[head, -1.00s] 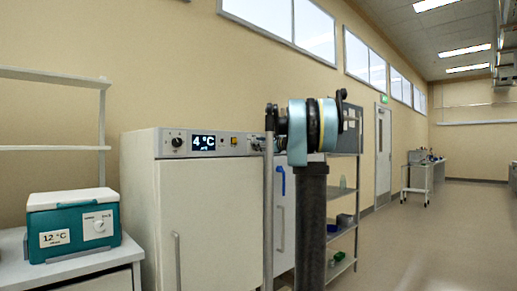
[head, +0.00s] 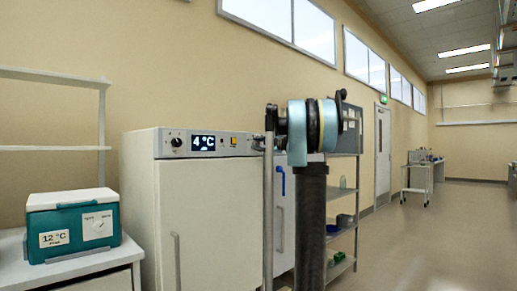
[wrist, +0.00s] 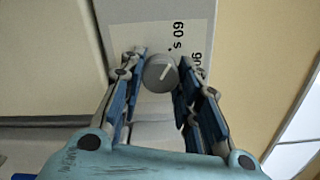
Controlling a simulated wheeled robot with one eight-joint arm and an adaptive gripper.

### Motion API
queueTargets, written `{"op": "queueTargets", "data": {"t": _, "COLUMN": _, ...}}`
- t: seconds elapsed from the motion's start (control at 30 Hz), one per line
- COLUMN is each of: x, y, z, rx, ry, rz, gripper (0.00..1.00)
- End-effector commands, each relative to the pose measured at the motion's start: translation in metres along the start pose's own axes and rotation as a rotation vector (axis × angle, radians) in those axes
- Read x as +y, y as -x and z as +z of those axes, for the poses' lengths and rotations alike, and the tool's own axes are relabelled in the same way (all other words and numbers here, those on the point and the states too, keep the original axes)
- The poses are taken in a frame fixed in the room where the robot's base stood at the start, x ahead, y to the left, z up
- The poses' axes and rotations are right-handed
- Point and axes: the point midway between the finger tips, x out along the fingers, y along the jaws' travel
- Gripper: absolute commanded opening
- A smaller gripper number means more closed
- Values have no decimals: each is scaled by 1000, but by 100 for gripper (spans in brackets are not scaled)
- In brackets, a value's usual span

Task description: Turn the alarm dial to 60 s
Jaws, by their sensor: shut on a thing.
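The alarm dial (wrist: 160,73) is a round grey knob with a white pointer line, set on a pale label plate (wrist: 140,38) in the wrist view. The pointer slants up and to the right, roughly toward a small dot by the printed "60 s". A second label, partly hidden by a finger, reads about "90". My gripper (wrist: 162,80) has its blue-padded fingers shut on the dial, one on each side. In the head view my arm stands in the middle, and the dial and fingers cannot be made out.
A white cabinet (head: 205,215) with a "4 °C" display stands left of my arm. A teal cooler box (head: 75,240) marked "12 °C" sits on a bench at far left. A grey shelf rack (head: 342,200) stands behind my arm. The floor (head: 430,245) at right is clear.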

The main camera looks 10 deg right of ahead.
Motion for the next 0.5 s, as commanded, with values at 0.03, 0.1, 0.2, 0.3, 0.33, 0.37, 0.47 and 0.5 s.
{"op": "queueTargets", "data": {"t": 0.03, "x": 2, "y": 1, "z": 0, "rx": -1, "ry": 16, "rz": 4, "gripper": 6}}
{"op": "queueTargets", "data": {"t": 0.1, "x": 2, "y": 1, "z": 0, "rx": -1, "ry": 30, "rz": 4, "gripper": 6}}
{"op": "queueTargets", "data": {"t": 0.2, "x": 3, "y": 1, "z": 1, "rx": -1, "ry": 44, "rz": 4, "gripper": 6}}
{"op": "queueTargets", "data": {"t": 0.3, "x": 3, "y": 1, "z": 1, "rx": -2, "ry": 49, "rz": 5, "gripper": 6}}
{"op": "queueTargets", "data": {"t": 0.33, "x": 3, "y": 1, "z": 1, "rx": -2, "ry": 50, "rz": 5, "gripper": 6}}
{"op": "queueTargets", "data": {"t": 0.37, "x": 3, "y": 1, "z": 1, "rx": -2, "ry": 50, "rz": 5, "gripper": 6}}
{"op": "queueTargets", "data": {"t": 0.47, "x": 3, "y": 1, "z": 1, "rx": -2, "ry": 50, "rz": 5, "gripper": 6}}
{"op": "queueTargets", "data": {"t": 0.5, "x": 4, "y": 1, "z": 1, "rx": -2, "ry": 50, "rz": 5, "gripper": 6}}
